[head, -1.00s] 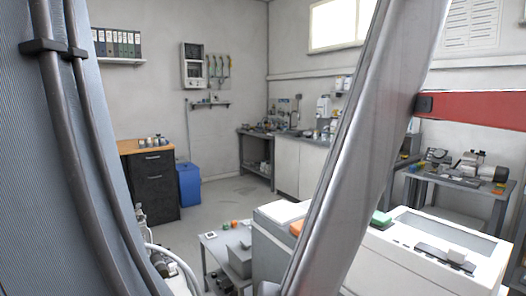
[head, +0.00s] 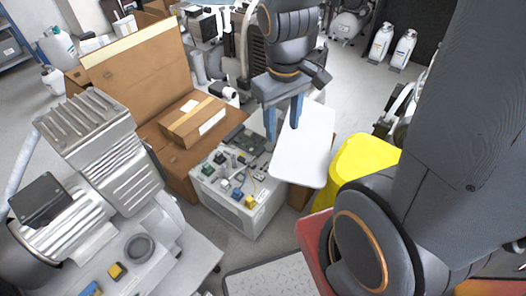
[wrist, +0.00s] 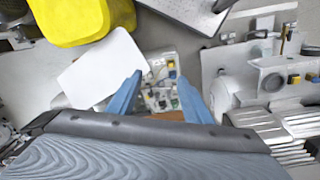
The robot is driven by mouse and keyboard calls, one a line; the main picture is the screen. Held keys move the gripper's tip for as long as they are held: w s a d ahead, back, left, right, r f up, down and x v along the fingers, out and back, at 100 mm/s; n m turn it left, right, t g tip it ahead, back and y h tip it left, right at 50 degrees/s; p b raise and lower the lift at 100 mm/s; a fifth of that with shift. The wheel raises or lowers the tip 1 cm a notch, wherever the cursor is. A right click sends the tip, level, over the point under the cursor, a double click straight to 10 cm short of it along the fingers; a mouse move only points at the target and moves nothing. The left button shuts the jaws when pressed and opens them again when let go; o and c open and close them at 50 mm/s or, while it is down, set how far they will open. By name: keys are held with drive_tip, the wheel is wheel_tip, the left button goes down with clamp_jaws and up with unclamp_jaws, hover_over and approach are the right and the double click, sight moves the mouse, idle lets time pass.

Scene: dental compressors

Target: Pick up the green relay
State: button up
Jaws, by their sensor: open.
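Several small relay-like blocks stand on top of a white box (head: 232,215) in the middle of the head view. I cannot tell which one the task names. My gripper (head: 283,145) is open and empty, pointing down above the box's right rear side. In the wrist view the blocks lie between and beyond my fingers (wrist: 156,84), with a green block (wrist: 175,104) near the right finger. My gripper touches none of them visibly.
A white panel (head: 305,150) stands close beside my fingers on the right. A yellow bin (head: 360,165) is farther right. An open cardboard box (head: 140,75) with a smaller carton (head: 193,120) is at the left rear. A large ribbed compressor (head: 110,150) is at the left.

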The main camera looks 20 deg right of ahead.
drive_tip(key=w+a+f+n+t+h+b, duration=0.1)
drive_tip(key=w+f+n+t+b, duration=0.1)
drive_tip(key=w+f+n+b, duration=0.75)
drive_tip(key=n+t+y+b, duration=0.1)
drive_tip(key=n+y+b, duration=0.3)
drive_tip(key=n+b, duration=1.75)
approach(207, 165)
wheel_tip(207, 165, down, 3)
drive_tip(key=n+p, duration=0.9)
drive_tip(key=x, duration=0.2)
drive_tip(key=b+x, duration=0.1)
drive_tip(key=x, duration=0.1)
drive_tip(key=b+x, duration=0.1)
drive_tip(key=x, duration=0.1)
drive_tip(key=shift+w+a, duration=0.35)
drive_tip(key=shift+w, duration=0.05)
clamp_jaws()
drive_tip(key=shift+r, duration=0.15)
wheel_tip(207, 165, up, 10)
drive_tip(key=p, duration=0.8)
